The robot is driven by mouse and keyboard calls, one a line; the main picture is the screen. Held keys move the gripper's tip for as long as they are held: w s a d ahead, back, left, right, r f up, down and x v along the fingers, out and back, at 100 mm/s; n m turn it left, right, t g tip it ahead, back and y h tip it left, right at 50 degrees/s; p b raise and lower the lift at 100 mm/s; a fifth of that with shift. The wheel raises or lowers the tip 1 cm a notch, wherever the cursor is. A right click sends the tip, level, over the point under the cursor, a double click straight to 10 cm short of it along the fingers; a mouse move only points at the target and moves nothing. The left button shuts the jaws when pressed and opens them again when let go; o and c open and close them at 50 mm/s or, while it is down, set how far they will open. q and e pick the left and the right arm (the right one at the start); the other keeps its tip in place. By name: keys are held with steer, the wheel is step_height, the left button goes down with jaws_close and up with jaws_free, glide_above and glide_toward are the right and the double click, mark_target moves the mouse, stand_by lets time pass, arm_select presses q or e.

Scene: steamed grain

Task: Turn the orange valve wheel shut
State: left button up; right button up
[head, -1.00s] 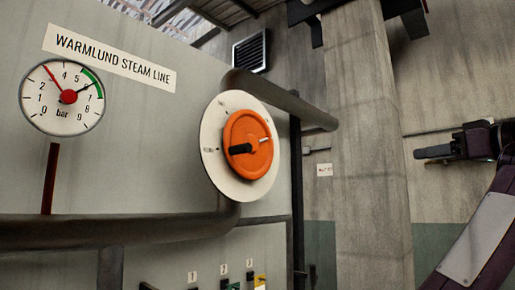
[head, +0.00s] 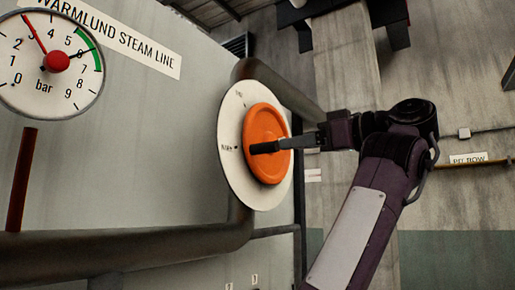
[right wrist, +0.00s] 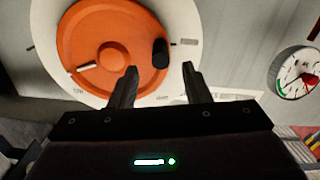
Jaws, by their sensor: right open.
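The orange valve wheel (head: 262,122) sits on a round white dial plate (head: 231,122) on the grey panel. A black handle (head: 262,148) sticks out from the wheel's face. My right gripper (head: 287,144) is at the wheel, its fingers pointing at the handle. In the right wrist view the open fingers (right wrist: 161,72) lie either side of the line to the black handle (right wrist: 160,53), which shows just beyond the tips. Contact cannot be told. A pale mark (right wrist: 85,67) shows on the wheel (right wrist: 98,28). My left gripper is not in view.
A bar gauge (head: 45,85) with a red and a black needle is at left, under the "WARMLUND STEAM LINE" sign (head: 150,47). A thick dark pipe (head: 120,243) runs below and bends up behind the dial. A concrete pillar (head: 345,70) stands behind my right arm.

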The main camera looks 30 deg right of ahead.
mark_target(277, 145)
steer(key=p+x, duration=0.3)
steer(key=x, duration=0.1)
steer(key=shift+a+r, duration=0.1)
steer(key=shift+r, duration=0.2)
steer(key=shift+f+x, duration=0.2)
steer(key=shift+x, duration=0.8)
steer(key=shift+w, duration=0.1)
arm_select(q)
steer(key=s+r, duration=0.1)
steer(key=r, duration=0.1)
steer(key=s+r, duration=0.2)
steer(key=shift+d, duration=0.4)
arm_select(e)
jaws_close()
